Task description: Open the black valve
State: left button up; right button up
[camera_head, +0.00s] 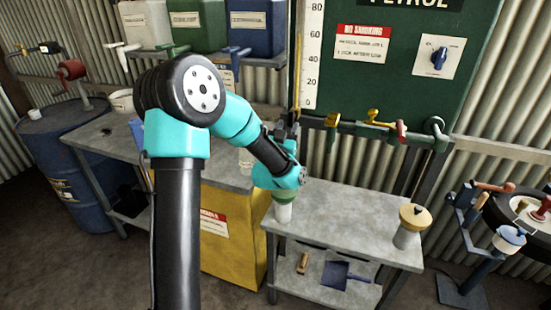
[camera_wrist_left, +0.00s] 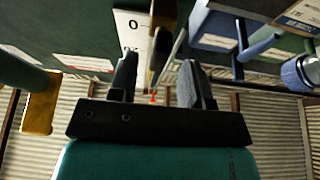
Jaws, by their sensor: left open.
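My left gripper (camera_head: 287,130) is in front of the lower left edge of the green petrol panel (camera_head: 385,75), left of the pipe (camera_head: 365,129). In the left wrist view its two dark fingers (camera_wrist_left: 157,78) are apart, with no object clearly held between them. A dark round fitting (camera_head: 435,127) is at the pipe's right end; I cannot tell whether it is the black valve. Yellow handles (camera_head: 373,115) and a red fitting (camera_head: 401,130) are on the pipe. A yellow part (camera_wrist_left: 38,104) shows at the left of the wrist view. My right gripper is not in view.
A grey metal table (camera_head: 340,228) stands below the pipe, with a yellow-topped container (camera_head: 411,225) at its right. White, green and blue (camera_head: 257,28) containers with taps sit on the upper left shelf. A blue drum (camera_head: 70,165) stands far left.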

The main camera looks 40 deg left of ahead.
pick_arm(q)
jog(key=v, duration=1.4)
